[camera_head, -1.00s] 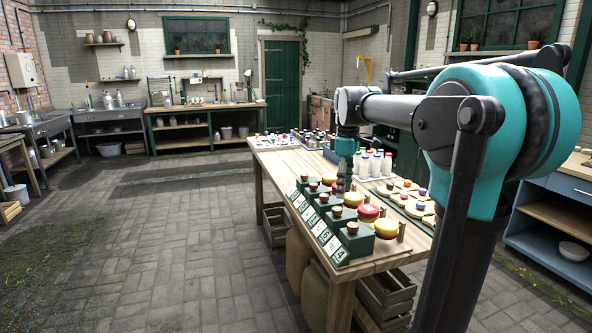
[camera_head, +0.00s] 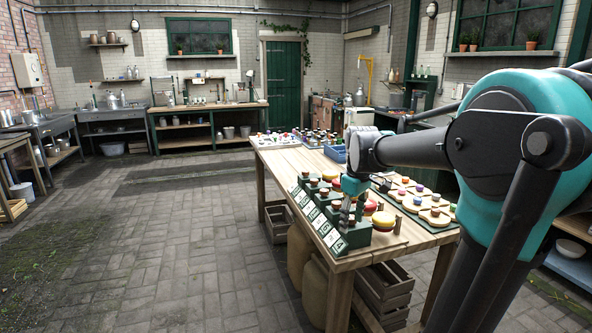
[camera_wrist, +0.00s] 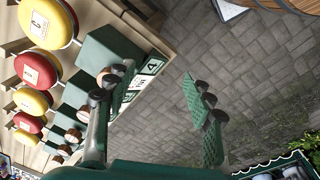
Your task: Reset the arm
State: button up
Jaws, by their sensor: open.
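My gripper (camera_head: 347,214) hangs above the near left corner of the wooden table (camera_head: 386,262), in front of the row of green blocks (camera_head: 352,236) with brown knobs. In the wrist view my gripper (camera_wrist: 155,115) is open, its two fingers wide apart. Nothing shows between the fingertips except paved floor and the edge of the green blocks (camera_wrist: 105,45). One finger overlaps the numbered cards (camera_wrist: 143,75) in the picture; I cannot tell whether it touches anything.
Red and yellow round pieces (camera_wrist: 37,70) lie beside the blocks. Wooden boards with coloured knobs (camera_head: 424,200) lie to the right. A blue crate (camera_head: 335,153) stands farther back. Wooden crates (camera_head: 385,288) sit under the table. The paved floor (camera_head: 170,240) to the left is free.

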jog(key=s+d+f+m+t, duration=0.2)
jog(key=s+f+m, duration=0.7)
jog(key=s+f, duration=0.8)
jog(key=shift+s+d+f+t, duration=0.25)
jog(key=shift+f+t, duration=0.25)
jog(key=shift+f, duration=0.4)
